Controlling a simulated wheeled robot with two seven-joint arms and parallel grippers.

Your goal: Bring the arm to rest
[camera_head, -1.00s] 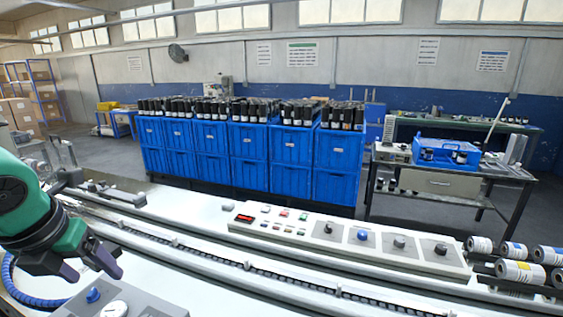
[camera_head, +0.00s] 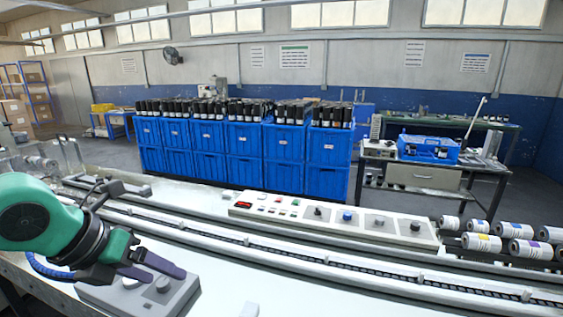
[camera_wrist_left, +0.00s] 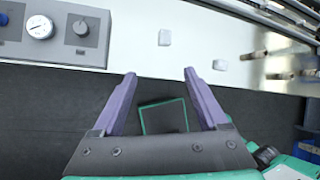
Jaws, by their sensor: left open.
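My left gripper (camera_head: 160,268) shows at the lower left of the head view, on the green and black arm that comes in from the left. Its purple fingers are apart and empty, and it hangs over the grey control box (camera_head: 140,296) at the machine's front. In the left wrist view the open fingers (camera_wrist_left: 160,98) point toward the edge of the white machine top (camera_wrist_left: 185,62), with nothing between them but dark floor and a green-edged dark square. My right gripper is not in view.
A long conveyor channel (camera_head: 285,250) crosses the front. Behind it is a sloped control panel (camera_head: 335,221) with knobs. Printed rolls (camera_head: 482,243) lie at the right. Stacked blue crates (camera_head: 245,150) and a side table (camera_head: 425,168) stand beyond.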

